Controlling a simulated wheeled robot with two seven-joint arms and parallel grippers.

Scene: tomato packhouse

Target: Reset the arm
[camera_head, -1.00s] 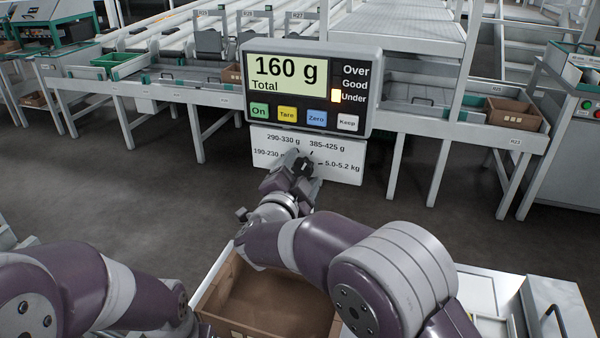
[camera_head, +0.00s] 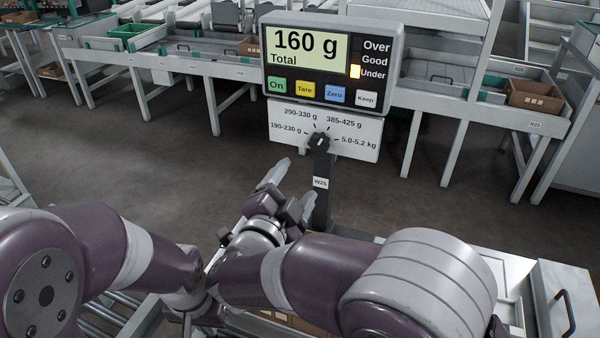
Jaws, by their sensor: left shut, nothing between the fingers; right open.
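My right gripper (camera_head: 289,188) is open and empty, with its two pale fingers apart. It is below and left of the dark selector knob (camera_head: 318,142) and clear of it. The knob sits on the white range plate (camera_head: 350,150) under the scale display (camera_head: 310,48), which reads 160 g Total with the light beside Under lit. My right arm (camera_head: 310,272) bends in from the lower right. My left arm (camera_head: 85,245) comes in from the left, and its wrist is close beside the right forearm. The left fingers do not show.
The scale post (camera_head: 321,192), marked W25, stands just right of my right gripper. A brown carton (camera_head: 285,319) is mostly hidden under my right arm. Rollers (camera_head: 108,312) are at lower left. Benches stand across open floor (camera_head: 130,165), one bearing a brown box (camera_head: 535,97).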

